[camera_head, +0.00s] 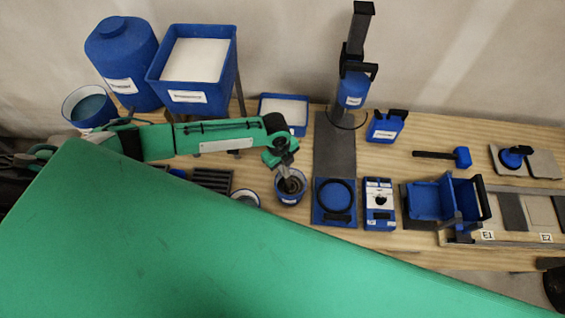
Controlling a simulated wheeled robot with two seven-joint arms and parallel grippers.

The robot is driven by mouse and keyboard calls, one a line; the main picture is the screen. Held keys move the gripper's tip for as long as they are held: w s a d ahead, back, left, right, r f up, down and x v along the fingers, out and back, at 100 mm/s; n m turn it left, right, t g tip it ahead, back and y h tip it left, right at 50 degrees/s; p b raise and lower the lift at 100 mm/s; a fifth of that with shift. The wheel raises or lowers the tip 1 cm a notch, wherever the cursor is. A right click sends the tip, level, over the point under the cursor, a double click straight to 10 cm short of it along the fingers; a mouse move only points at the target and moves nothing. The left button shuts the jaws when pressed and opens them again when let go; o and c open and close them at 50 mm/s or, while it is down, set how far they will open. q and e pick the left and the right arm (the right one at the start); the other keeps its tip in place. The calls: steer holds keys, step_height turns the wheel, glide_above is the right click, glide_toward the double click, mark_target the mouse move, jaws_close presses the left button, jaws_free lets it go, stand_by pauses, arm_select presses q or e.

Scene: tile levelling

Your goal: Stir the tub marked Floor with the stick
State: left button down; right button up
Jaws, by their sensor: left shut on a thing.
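A small blue tub (290,198) with a white label stands on the wooden bench near its front middle. The label is too small to read, so I cannot tell whether it says Floor. Dark grey material shows inside it. My left gripper (287,171) points down just over the tub's mouth and is shut on the stick. The stick is mostly hidden by the fingers and the tub, and its lower end seems to be inside the tub. My right gripper is not in view.
A blue tray of white material (283,110) stands behind the tub. A blue square plate with a black ring (335,202) and a blue scale-like box (379,205) stand to its right. A mallet (444,156) lies farther right. My green arm link covers the foreground.

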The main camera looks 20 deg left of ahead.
arm_select(q)
step_height(320, 180, up, 6)
steer(key=p, duration=0.5)
steer(key=shift+r+p, duration=1.1)
steer(key=shift+r, duration=1.6)
step_height(320, 180, up, 4)
steer(key=shift+b, duration=0.3)
